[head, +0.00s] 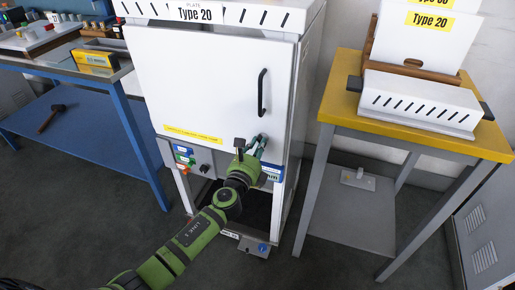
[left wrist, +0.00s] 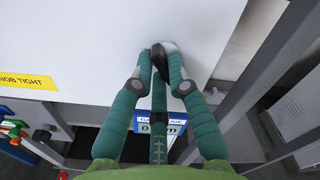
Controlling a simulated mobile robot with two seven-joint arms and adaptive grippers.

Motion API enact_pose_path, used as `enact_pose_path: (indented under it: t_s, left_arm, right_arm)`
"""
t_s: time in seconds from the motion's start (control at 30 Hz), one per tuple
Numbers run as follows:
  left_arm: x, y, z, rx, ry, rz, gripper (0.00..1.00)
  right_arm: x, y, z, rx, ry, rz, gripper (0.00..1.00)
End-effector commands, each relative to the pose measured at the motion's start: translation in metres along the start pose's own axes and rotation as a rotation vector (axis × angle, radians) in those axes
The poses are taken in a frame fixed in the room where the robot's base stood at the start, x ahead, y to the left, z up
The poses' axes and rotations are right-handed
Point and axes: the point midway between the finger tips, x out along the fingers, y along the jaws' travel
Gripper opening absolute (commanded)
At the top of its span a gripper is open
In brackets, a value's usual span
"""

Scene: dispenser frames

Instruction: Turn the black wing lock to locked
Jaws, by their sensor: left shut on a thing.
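The white cabinet door (head: 205,85) is closed, with a black vertical handle (head: 262,92) on its right side. My left gripper (head: 259,142) is at the door's lower right corner. In the left wrist view its two teal fingers (left wrist: 164,60) are closed in on a small black piece at the door face, which I take to be the black wing lock (left wrist: 157,50). A pale round plate (left wrist: 170,46) shows behind it. The fingers hide most of the lock, so its turn angle cannot be read. My right gripper is not in view.
Below the door are coloured switches (head: 183,154), a black knob (head: 204,168) and a blue-edged display label (head: 271,172). A yellow-topped table (head: 340,103) stands to the right. A blue-framed bench (head: 125,100) stands to the left. Grey floor lies between.

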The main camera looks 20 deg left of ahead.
Motion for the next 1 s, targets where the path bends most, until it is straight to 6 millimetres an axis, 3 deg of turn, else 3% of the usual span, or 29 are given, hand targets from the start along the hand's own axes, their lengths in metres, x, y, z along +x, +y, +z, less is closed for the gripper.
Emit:
enact_pose_path:
  t_s: [0.33, 0.8, 1.0]
  left_arm:
    - [0.000, 0.001, -0.003, -0.333, 0.000, 0.000, 0.00]
    - [0.000, 0.000, -0.004, -0.748, 0.001, 0.000, 0.00]
    - [0.000, 0.000, -0.004, -0.866, 0.001, 0.001, 0.00]
  right_arm:
    - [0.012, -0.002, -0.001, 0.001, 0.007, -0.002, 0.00]
    - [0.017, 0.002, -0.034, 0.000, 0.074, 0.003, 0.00]
    - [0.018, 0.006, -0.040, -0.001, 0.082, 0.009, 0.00]
